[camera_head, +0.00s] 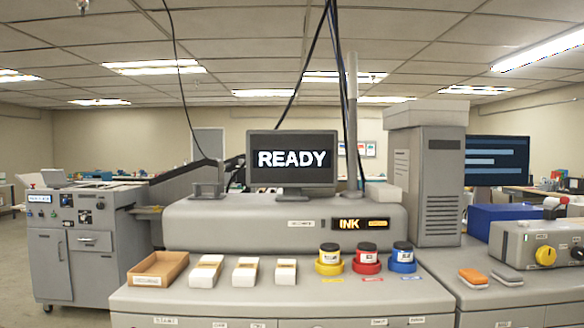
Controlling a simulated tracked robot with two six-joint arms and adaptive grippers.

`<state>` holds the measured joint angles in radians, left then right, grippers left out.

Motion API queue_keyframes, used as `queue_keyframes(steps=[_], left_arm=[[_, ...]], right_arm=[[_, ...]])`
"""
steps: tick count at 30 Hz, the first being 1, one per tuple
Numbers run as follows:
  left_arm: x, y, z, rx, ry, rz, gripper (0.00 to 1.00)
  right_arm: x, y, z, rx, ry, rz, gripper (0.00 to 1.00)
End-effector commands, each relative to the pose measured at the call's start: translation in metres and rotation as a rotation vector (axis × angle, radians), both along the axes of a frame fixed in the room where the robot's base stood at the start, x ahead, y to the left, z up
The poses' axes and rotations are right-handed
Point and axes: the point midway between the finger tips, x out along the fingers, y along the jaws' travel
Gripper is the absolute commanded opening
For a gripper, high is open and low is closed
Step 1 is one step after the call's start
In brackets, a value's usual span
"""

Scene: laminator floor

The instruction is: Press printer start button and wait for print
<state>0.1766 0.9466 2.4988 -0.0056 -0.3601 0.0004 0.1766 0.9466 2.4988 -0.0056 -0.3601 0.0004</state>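The printer (230,222) is a long grey machine at the back of the counter in the middle. A monitor (291,161) stands on top of it, and its dark screen reads READY in white letters. An INK label (350,224) is on the printer's front at the right. I cannot make out a start button for certain. A small label (165,320) on the counter's front at lower left seems to read START, but it is too small to be sure. Neither of my grippers is in view.
On the counter are an open brown tray (157,283), several white boxes (250,271), and yellow, red (367,268) and blue ink jars. A grey cabinet machine (75,255) stands left. Orange blocks (472,276) and a knobbed grey device (535,247) are right. Cables hang near the monitor.

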Motion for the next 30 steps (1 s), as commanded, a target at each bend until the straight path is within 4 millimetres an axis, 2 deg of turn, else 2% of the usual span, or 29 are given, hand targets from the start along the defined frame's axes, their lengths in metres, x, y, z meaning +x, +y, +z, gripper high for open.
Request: queue_keyframes(steps=[1,7,30], left_arm=[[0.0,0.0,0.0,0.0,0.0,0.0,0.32],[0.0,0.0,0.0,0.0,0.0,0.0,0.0],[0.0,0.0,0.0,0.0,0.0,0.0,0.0]], right_arm=[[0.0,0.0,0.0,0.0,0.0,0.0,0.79],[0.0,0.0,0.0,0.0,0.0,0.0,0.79],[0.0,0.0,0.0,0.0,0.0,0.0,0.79]])
